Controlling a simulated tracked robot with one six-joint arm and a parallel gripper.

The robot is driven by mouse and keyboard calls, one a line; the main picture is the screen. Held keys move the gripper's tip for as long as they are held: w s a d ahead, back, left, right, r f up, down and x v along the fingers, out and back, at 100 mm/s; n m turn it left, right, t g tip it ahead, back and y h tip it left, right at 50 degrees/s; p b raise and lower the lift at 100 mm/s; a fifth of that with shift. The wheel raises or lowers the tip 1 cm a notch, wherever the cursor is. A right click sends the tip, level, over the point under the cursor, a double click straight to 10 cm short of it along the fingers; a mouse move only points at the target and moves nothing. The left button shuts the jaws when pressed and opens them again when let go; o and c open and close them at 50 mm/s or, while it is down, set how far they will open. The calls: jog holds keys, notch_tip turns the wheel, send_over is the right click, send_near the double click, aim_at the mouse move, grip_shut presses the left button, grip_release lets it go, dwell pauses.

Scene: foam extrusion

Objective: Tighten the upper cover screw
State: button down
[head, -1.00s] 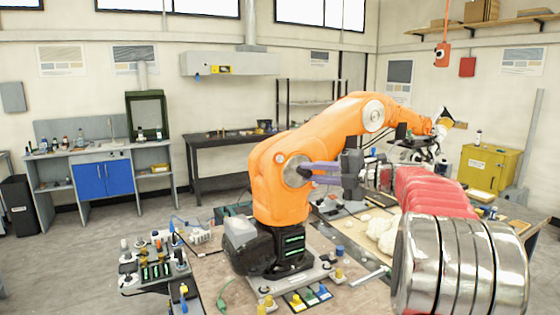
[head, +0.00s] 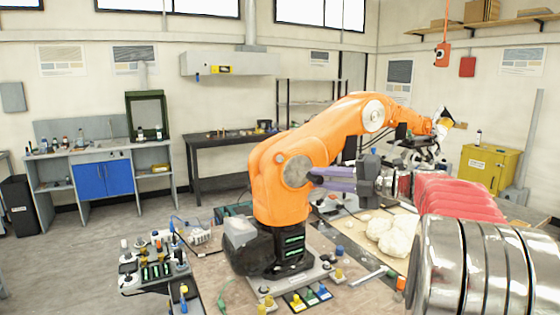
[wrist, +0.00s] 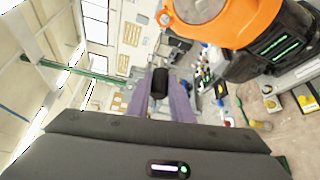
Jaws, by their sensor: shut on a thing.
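The orange robot arm (head: 272,190) stands on the bench with a grey round cover (head: 297,171) on its shoulder joint. Another round cover (head: 374,113) sits higher at its elbow. I cannot make out a screw on either. My gripper (head: 316,176) has purple fingers pointing left, with their tips beside the shoulder cover's right edge; whether they touch it is unclear. In the wrist view my gripper (wrist: 160,90) is shut on a short black cylindrical thing (wrist: 160,82) between the fingertips. The orange arm also shows at the upper right there (wrist: 222,22).
The bench (head: 205,268) holds a control panel with several knobs (head: 155,262) at left. Pale foam lumps (head: 390,235) lie right of the arm's base. A yellow cabinet (head: 488,170) stands behind at right. Open floor (head: 70,255) shows at left.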

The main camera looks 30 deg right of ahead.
jog(key=shift+s, duration=0.15)
jog(key=s, duration=1.5)
jog(key=shift+s+d, duration=0.25)
jog(key=shift+s, duration=0.15)
dwell(0.8)
dwell(0.4)
jog(key=w+d+f+m+t+h, duration=0.2)
jog(key=w+d+f+m+h, duration=0.15)
jog(key=w+h, duration=0.2)
jog(key=w+a+f+m+h, duration=0.1)
jog(key=w+a+f, duration=0.25)
jog(key=f, duration=0.25)
jog(key=w+a+f+m+h, duration=0.1)
jog(key=w+a+f, duration=0.25)
jog(key=f, duration=0.25)
jog(key=w+a+f+n+y, duration=0.1)
jog(key=a+f+y, duration=0.1)
jog(key=a+f, duration=0.7)
jog(key=w+a+f+n+y, duration=0.1)
jog(key=a+f+y, duration=0.1)
jog(key=a+f, duration=0.7)
jog(key=a, duration=0.7)
jog(key=shift+a+f+n, duration=0.15)
jog(key=shift+n, duration=0.2)
